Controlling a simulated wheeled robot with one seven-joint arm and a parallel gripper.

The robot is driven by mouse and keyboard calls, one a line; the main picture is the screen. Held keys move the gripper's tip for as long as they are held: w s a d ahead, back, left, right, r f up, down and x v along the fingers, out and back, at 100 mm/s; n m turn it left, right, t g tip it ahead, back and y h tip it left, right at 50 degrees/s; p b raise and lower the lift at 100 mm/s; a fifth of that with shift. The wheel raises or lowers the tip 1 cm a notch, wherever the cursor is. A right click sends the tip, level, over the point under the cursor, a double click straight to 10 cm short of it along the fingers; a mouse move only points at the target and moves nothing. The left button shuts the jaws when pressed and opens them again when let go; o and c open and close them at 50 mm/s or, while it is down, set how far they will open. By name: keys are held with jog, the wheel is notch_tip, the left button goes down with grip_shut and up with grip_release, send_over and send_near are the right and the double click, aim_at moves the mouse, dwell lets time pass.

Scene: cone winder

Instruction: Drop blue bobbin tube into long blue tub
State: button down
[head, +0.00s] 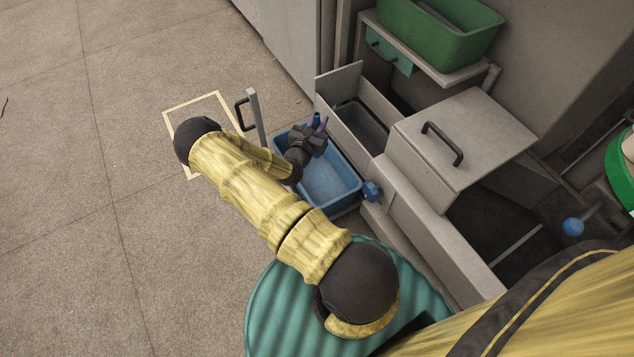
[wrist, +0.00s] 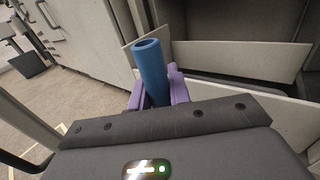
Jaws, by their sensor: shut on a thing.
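The blue bobbin tube (wrist: 151,70) stands up between the purple fingers of my gripper (wrist: 158,92) in the wrist view. My gripper is shut on it. In the head view, my gripper (head: 318,125) is over the far end of the long blue tub (head: 345,200), with the tube's small blue end (head: 316,117) showing beside a purple finger. The tub looks empty where I can see inside. My dark wrist hides part of its left side and far end. The gap between tube and tub floor cannot be told.
A grey machine with an open bin (head: 360,125) and a handled lid (head: 465,140) stands right of the tub. A blue knob (head: 372,191) sits near the tub's right edge. A green tub (head: 440,35) rests on a shelf behind. Open floor (head: 90,220) lies to the left.

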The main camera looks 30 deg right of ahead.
jog(key=shift+s+d+f+g+b, duration=0.1)
jog(key=shift+d+f+g+b, duration=0.15)
jog(key=shift+f, duration=0.2)
jog(key=shift+d+f+g+b, duration=0.1)
jog(key=shift+d+f, duration=0.2)
jog(key=shift+f, duration=0.1)
jog(key=shift+f, duration=0.1)
notch_tip(320, 180, down, 6)
jog(key=b, duration=0.6)
jog(key=shift+b, duration=0.35)
